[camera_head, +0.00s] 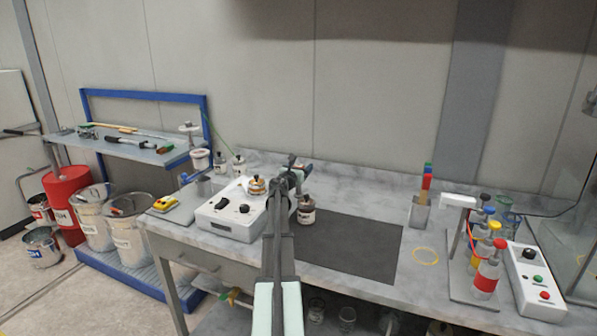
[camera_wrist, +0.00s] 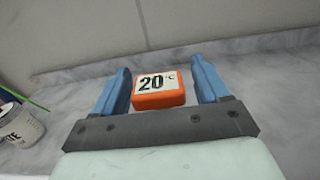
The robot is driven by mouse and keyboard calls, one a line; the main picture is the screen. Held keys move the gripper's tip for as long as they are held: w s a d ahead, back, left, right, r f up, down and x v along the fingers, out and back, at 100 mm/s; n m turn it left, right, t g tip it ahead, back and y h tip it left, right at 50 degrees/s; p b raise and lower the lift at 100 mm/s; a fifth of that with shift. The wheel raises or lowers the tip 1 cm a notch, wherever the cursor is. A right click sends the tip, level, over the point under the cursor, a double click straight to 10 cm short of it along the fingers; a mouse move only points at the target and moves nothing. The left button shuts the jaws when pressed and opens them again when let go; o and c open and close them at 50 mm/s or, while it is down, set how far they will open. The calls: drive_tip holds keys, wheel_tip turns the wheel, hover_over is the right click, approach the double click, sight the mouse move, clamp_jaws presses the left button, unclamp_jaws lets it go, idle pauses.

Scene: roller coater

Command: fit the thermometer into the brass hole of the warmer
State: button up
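The warmer (camera_head: 226,220) is a white box with black knobs. A brass-coloured part (camera_head: 257,187) is on its top; its hole cannot be made out.
A small labelled jar (camera_head: 306,211) stands right of my arm, by a dark mat (camera_head: 350,245). Jars (camera_head: 221,161) stand behind the warmer, and a yellow device (camera_head: 164,203) is left of it. A rack with coloured bottles (camera_head: 486,272) is at the right.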

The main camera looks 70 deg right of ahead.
drive_tip(key=c, duration=1)
wheel_tip(320, 180, up, 17)
drive_tip(key=shift+w+a+f+n+t+y, duration=0.25)
drive_tip(key=shift+w+a+f+n+t, duration=0.75)
drive_tip(key=shift+w+a, duration=1.8)
drive_tip(key=shift+w+a+f+n+t+y, duration=0.2)
drive_tip(key=shift+w+a+f+n+t, duration=0.35)
drive_tip(key=shift+w+a+t, duration=2.2)
drive_tip(key=shift+w+a+f+n+g+y, duration=0.25)
drive_tip(key=shift+w+a+f+n, duration=0.7)
drive_tip(key=shift+w, duration=3.6)
drive_tip(key=shift+a+r, duration=0.1)
drive_tip(key=shift+r, duration=0.05)
